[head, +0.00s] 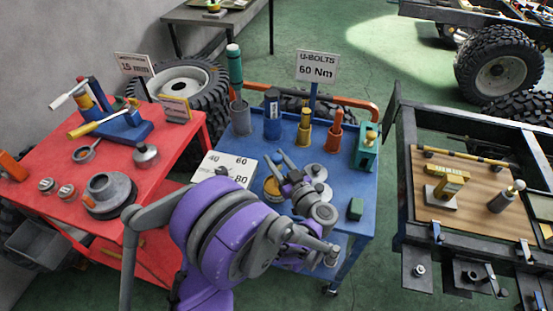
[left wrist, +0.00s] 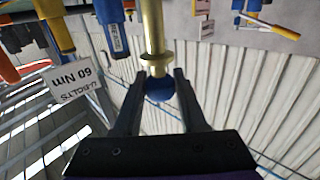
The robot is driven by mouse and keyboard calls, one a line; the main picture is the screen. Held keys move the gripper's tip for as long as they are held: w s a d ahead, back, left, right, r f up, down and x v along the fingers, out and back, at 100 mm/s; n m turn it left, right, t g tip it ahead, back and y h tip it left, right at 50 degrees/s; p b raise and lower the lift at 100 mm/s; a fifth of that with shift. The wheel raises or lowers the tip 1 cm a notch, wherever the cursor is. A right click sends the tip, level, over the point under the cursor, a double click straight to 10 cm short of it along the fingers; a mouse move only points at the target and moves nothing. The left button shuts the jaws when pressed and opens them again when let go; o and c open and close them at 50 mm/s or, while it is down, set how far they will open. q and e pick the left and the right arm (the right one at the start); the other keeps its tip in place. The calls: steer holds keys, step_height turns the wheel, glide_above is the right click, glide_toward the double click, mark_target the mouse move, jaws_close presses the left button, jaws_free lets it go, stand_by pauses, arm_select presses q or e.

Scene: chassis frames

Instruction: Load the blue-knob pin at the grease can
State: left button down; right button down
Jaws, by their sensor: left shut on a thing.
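The pin with the blue knob (left wrist: 158,90) shows in the left wrist view, with its brass shaft and collar (left wrist: 154,40) running away from the jaws. My left gripper (left wrist: 163,76) is shut on the pin at its knob end. In the head view my left gripper (head: 280,160) is over the blue cart; the pin cannot be made out there. A round tin with yellow-orange contents, apparently the grease can (head: 271,188), stands on the cart just below and left of the fingers, partly hidden by my arm. Whether the pin touches it cannot be told. My right gripper is not in view.
The blue cart (head: 345,180) holds several upright coloured tools, a white number board (head: 225,170), a grey round part (head: 315,172) and a green block (head: 355,209). A U-BOLTS sign (head: 316,66) stands behind. A red cart is left, a chassis frame (head: 405,195) right.

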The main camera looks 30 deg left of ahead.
arm_select(q)
steer(key=shift+f+b, duration=0.5)
steer(key=shift+b, duration=0.1)
stand_by(1.8)
steer(key=shift+r+p, duration=1.8)
steer(key=shift+r, duration=1.8)
